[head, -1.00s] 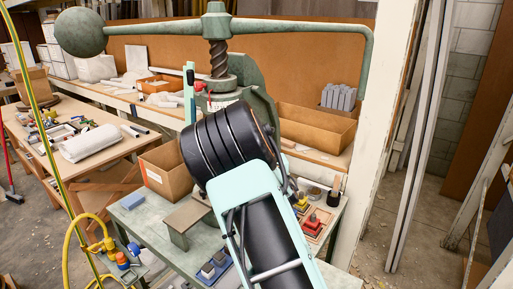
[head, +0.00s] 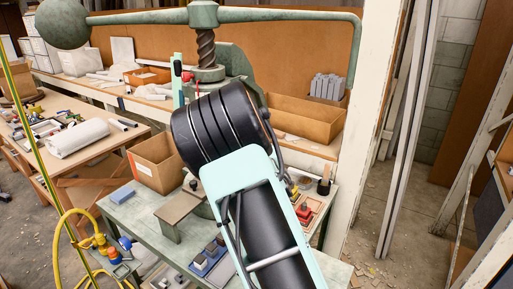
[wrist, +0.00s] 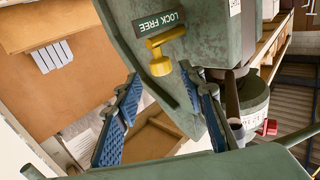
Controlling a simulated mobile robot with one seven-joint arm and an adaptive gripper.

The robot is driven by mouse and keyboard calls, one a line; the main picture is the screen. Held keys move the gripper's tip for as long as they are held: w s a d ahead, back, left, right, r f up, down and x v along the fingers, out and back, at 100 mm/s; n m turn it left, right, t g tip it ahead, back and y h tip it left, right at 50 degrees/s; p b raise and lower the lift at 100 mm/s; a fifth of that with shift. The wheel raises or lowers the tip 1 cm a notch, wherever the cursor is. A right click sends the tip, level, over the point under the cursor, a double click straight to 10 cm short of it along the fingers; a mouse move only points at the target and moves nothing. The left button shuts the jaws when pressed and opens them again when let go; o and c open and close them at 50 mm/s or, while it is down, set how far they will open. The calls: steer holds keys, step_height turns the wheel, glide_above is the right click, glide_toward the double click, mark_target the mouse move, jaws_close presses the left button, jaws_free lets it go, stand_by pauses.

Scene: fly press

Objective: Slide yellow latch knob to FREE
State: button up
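The yellow latch knob (wrist: 160,64) shows in the wrist view on the green body of the fly press (wrist: 208,40). It sits just below a dark label plate (wrist: 158,22) reading LOCK and FREE. My gripper (wrist: 160,77) is open, with blue ribbed pads on both fingers. The knob appears in the gap between the fingertips, slightly beyond them; I see no contact. In the head view, the fly press (head: 236,62) stands behind my dark arm. The knob and gripper are hidden there.
The press has a long top bar with a ball weight (head: 62,22) on the left. A cardboard box (head: 154,163), a small brown stand (head: 178,209) and a blue block (head: 122,195) are on the green bench (head: 142,228). A yellow hose (head: 62,235) loops at lower left.

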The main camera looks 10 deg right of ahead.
steer(key=s, duration=1)
steer(key=shift+s, duration=0.25)
